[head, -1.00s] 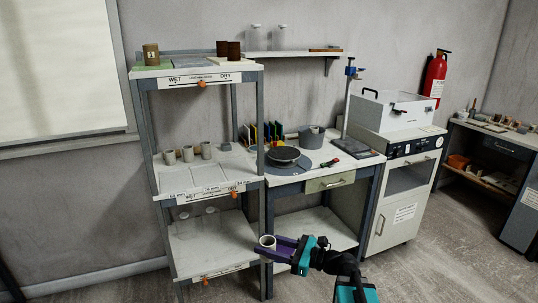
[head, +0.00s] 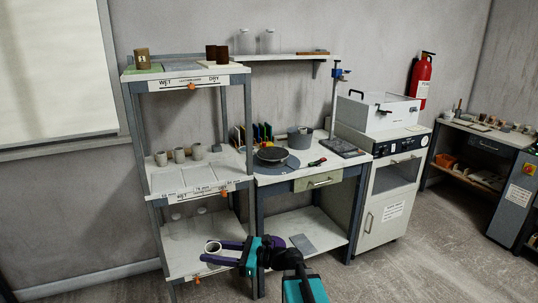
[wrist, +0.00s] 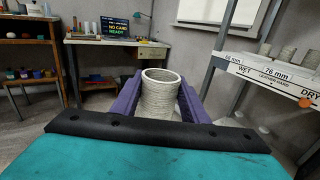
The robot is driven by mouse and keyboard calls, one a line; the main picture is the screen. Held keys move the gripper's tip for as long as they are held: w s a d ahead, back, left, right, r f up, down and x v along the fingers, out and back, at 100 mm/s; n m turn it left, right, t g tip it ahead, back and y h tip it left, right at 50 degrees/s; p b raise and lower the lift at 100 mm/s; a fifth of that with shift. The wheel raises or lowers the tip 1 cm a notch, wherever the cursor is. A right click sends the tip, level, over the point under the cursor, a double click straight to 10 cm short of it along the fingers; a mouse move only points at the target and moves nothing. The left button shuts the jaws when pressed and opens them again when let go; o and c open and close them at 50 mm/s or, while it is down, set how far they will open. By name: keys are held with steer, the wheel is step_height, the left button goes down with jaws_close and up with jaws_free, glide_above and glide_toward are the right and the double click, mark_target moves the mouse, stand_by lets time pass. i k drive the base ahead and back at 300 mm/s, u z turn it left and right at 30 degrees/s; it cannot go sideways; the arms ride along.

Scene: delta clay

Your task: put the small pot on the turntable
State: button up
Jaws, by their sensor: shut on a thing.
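My gripper (head: 222,254) has purple fingers and is shut on a small pale pot (head: 212,247), held upright in front of the lower part of the shelf rack. In the wrist view the ribbed, open-topped pot (wrist: 161,92) sits between the two fingers. The turntable (head: 271,155) is a dark round disc on the workbench to the right of the rack, above and behind my gripper.
The shelf rack (head: 158,205) holds several small pots on its middle shelf. A white box (head: 377,108) stands right.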

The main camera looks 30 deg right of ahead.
mark_target(273, 152)
steer(key=z, duration=0.05)
steer(key=i, duration=1)
steer(key=u, duration=0.05)
